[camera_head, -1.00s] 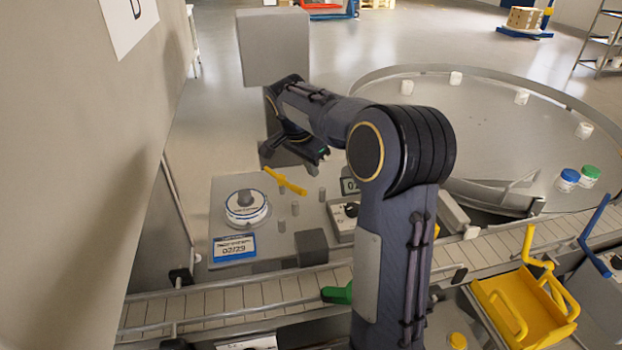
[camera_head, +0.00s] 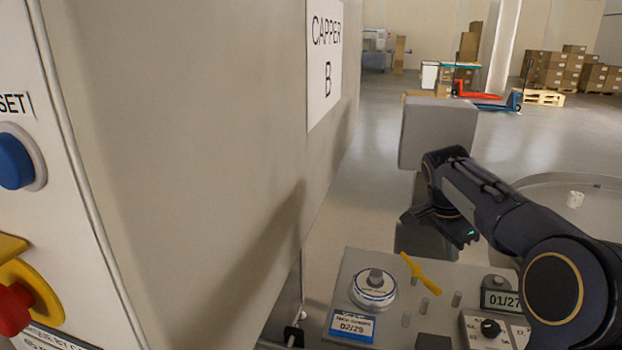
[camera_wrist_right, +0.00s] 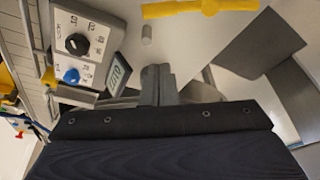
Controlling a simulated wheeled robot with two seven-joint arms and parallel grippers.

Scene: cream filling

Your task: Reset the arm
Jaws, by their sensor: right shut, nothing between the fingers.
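My right arm (camera_head: 490,205) comes in from the lower right of the head view. Its gripper (camera_head: 410,215) hangs over the back of the grey machine top, small and partly hidden by its own wrist. In the right wrist view the two fingers (camera_wrist_right: 158,84) are together with nothing between them. A yellow lever (camera_head: 422,272) stands below and apart from the gripper; it also shows in the wrist view (camera_wrist_right: 200,8). My left gripper is not in view.
A tall panel marked CAPPER B (camera_head: 325,60) fills the left. A round dial (camera_head: 375,288), a display (camera_head: 500,300) and a black knob (camera_head: 490,328) sit on the machine top. A grey block (camera_head: 437,133) stands behind the arm. Open floor lies beyond.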

